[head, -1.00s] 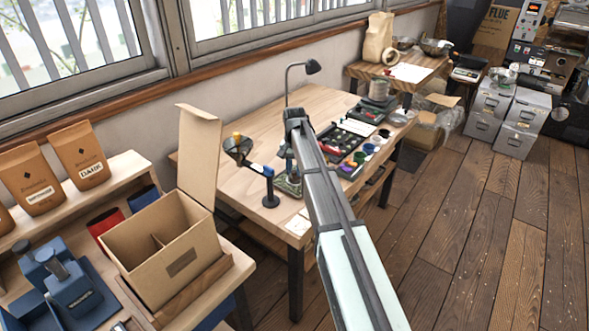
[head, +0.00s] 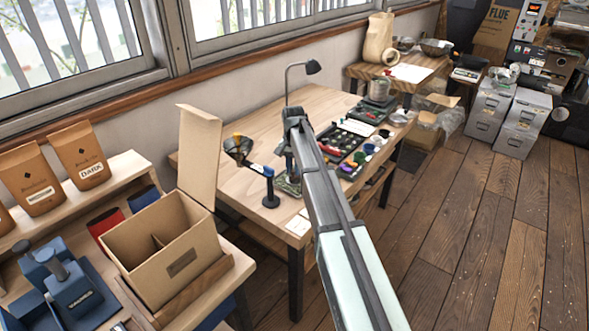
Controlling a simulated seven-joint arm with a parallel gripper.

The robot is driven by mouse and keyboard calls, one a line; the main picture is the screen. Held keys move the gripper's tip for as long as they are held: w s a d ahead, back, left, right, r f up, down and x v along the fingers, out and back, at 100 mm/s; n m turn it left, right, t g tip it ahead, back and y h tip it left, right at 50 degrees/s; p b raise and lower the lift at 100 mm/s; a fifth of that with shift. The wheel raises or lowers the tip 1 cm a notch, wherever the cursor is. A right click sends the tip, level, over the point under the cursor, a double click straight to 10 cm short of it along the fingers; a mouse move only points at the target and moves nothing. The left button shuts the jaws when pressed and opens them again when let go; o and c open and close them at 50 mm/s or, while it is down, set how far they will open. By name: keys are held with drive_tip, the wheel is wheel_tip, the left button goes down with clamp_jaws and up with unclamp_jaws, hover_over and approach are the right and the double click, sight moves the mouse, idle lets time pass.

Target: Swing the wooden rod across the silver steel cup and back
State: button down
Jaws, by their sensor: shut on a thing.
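My gripper (head: 289,172) points down over the wooden worktable (head: 262,128), left of the dark tray. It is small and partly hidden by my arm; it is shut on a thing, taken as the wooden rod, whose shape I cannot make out. A silver-grey steel vessel (head: 378,89), possibly the steel cup, stands at the table's far right end, well apart from my gripper. I cannot tell whether another cup is hidden behind my arm.
A dark tray of small items (head: 343,140) lies to the right, and a desk lamp (head: 312,66) rises behind. An open cardboard box (head: 160,250) stands at front left. Bare tabletop lies behind the funnel.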

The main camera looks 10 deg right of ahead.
drive_tip(key=w+d+m, duration=0.4)
drive_tip(key=w+m, duration=0.8)
drive_tip(key=w, duration=0.1)
drive_tip(key=shift+w+m, duration=0.3)
drive_tip(key=shift+w, duration=0.05)
drive_tip(key=shift+d, duration=0.2)
drive_tip(key=c, duration=1)
unclamp_jaws()
drive_tip(key=shift+r, duration=0.15)
wheel_tip(320, 180, up, 14)
drive_tip(key=shift+f, duration=0.2)
